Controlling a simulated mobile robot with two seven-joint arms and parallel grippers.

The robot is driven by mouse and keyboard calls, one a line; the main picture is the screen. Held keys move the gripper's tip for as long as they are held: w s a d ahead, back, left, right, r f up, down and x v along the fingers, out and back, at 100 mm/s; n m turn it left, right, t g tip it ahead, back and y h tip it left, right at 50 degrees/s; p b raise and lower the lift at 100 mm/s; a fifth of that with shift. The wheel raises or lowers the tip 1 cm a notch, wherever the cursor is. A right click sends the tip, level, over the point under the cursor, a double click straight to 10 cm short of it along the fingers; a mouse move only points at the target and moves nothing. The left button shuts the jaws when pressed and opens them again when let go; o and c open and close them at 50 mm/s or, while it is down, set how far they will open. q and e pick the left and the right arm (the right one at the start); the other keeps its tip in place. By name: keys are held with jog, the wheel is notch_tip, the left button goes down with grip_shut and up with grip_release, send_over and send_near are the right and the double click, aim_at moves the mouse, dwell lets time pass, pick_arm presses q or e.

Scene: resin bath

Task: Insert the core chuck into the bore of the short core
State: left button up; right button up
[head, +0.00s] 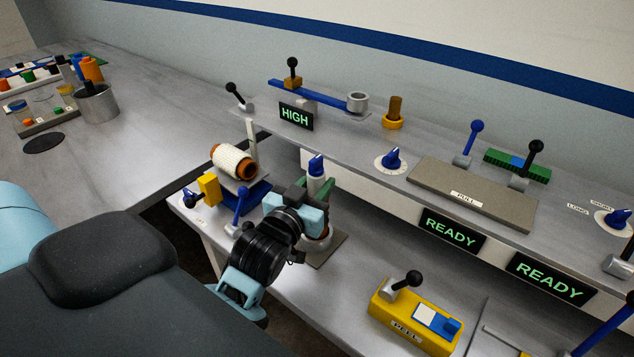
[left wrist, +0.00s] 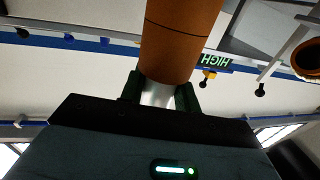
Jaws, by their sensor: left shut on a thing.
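My left gripper (head: 322,191) is over the front counter and is shut on a silver stem, which I take for the core chuck (left wrist: 157,95), held between its dark green fingers in the left wrist view. A brown cylinder (left wrist: 180,40), perhaps the short core, lines up with the stem and meets its end. I cannot tell whether the stem sits inside its bore. In the head view the gripper hides most of this. A white-wound spool (head: 232,161) with an orange-brown core lies left of the gripper; its open end shows in the left wrist view (left wrist: 298,62). My right gripper is not in view.
A blue-knobbed lever (head: 239,206) and yellow block (head: 209,188) stand close left of the gripper. A yellow PEEL box (head: 412,318) is at front right. The shelf behind carries levers and a HIGH display (head: 296,115). The counter between gripper and PEEL box is clear.

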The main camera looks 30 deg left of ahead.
aim_at(312, 194)
pick_arm(q)
jog(key=shift+f, duration=0.35)
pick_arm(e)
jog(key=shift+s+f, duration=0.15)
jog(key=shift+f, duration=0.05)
pick_arm(q)
jog(key=o, duration=1.2)
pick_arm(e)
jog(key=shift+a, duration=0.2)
pick_arm(q)
jog(key=shift+o, duration=0.2)
jog(key=shift+s, duration=0.1)
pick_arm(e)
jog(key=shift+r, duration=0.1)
pick_arm(q)
jog(key=s, duration=0.4)
jog(key=s+b, duration=0.1)
jog(key=s, duration=0.1)
jog(key=shift+s+d+f, duration=0.1)
jog(key=shift+d, duration=0.3)
jog(key=shift+s, duration=0.7)
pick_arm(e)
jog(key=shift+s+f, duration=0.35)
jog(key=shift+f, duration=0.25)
pick_arm(q)
jog(key=shift+d, duration=0.1)
